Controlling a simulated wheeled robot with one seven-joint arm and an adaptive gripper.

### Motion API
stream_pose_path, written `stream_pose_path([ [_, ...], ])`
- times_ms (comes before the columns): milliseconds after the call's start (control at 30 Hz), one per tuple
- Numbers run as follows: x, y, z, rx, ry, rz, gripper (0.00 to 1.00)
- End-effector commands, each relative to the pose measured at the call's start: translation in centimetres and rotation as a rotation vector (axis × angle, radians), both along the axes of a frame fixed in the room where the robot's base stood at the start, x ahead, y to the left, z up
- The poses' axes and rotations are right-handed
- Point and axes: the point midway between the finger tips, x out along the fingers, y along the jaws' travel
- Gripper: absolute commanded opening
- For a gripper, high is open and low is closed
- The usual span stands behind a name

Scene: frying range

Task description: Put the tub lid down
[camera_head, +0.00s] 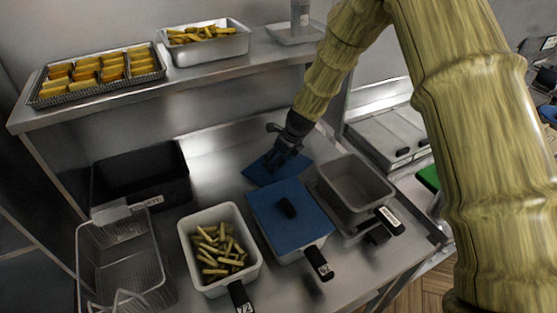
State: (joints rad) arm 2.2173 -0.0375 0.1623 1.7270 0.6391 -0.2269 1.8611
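The loose blue tub lid (262,173) is at the back middle of the steel counter, behind the covered tub. My gripper (279,160) comes down on it from above, with its dark fingers closed around the middle of the lid, where they hide any knob. The lid looks nearly level; I cannot tell whether it touches the counter. An open white tub of fries (189,238) stands at the front middle. A second blue lid (268,220) with a black knob covers the tub to its right.
A grey open tub (330,177) stands right of the covered tub. A black bin (120,183) and a wire fry basket (88,262) stand at left. The raised shelf (205,75) behind holds food trays. Bare counter shows left of the loose lid.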

Motion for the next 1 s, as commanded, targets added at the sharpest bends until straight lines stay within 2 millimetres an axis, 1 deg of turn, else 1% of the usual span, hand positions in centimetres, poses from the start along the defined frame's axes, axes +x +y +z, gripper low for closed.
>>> stream_pose_path([
  [167, -0.4, -0.5, 1.6, -0.001, -0.002, 0.000, 0.74],
  [800, -2.6, -2.7, 9.0, -0.001, -0.002, -0.001, 0.74],
  [1000, -3.0, -3.0, 10.4, 0.001, -0.001, 0.000, 0.74],
])
